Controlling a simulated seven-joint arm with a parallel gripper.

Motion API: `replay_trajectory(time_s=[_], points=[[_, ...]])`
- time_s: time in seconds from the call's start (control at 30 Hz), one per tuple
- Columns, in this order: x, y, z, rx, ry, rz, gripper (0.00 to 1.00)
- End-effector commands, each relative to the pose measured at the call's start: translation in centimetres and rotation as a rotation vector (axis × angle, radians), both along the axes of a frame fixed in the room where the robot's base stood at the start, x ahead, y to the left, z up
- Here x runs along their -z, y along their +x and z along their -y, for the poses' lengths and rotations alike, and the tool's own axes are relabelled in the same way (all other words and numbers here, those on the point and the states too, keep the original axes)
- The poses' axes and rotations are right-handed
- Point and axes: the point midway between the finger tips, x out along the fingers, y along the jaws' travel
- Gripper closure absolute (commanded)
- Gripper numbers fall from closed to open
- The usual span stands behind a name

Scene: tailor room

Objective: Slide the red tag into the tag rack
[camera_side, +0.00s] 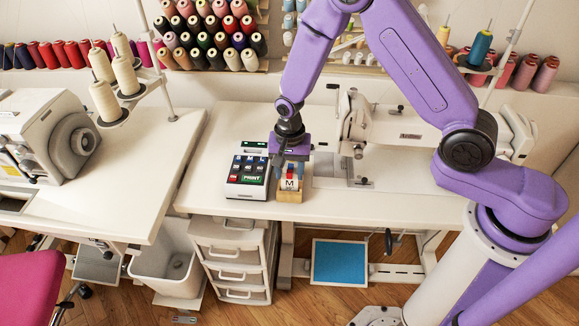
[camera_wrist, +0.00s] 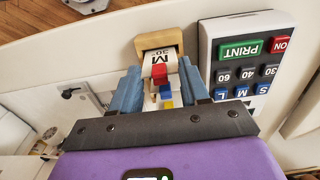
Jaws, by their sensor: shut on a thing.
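The wooden tag rack (camera_side: 289,197) stands on the white table, with a white label marked "M" on its front. In the wrist view, the rack (camera_wrist: 172,40) shows just beyond my fingertips, with the label marked "M 30". The red tag (camera_wrist: 159,73) is between my two fingers, beside the label's near end; it shows as a small red patch (camera_side: 290,170) at the rack's top in the side view. My gripper (camera_side: 291,158) points down over the rack and is shut on the red tag. The exact contact and how deep the tag sits are hard to see.
A white label printer (camera_side: 247,192) with coloured keys stands close to the left of the rack; it is on the right in the wrist view (camera_wrist: 245,22). A sewing machine (camera_side: 395,130) stands to the right and behind. Small yellow and blue pieces show between my fingers.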

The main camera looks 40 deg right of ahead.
Motion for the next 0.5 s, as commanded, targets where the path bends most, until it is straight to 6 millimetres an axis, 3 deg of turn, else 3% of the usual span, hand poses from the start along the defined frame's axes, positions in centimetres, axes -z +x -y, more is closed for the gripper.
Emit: replay_trajectory(time_s=[0.5], points=[[1.3,0.0,0.0,0.000,0.000,0.000,0.83]])
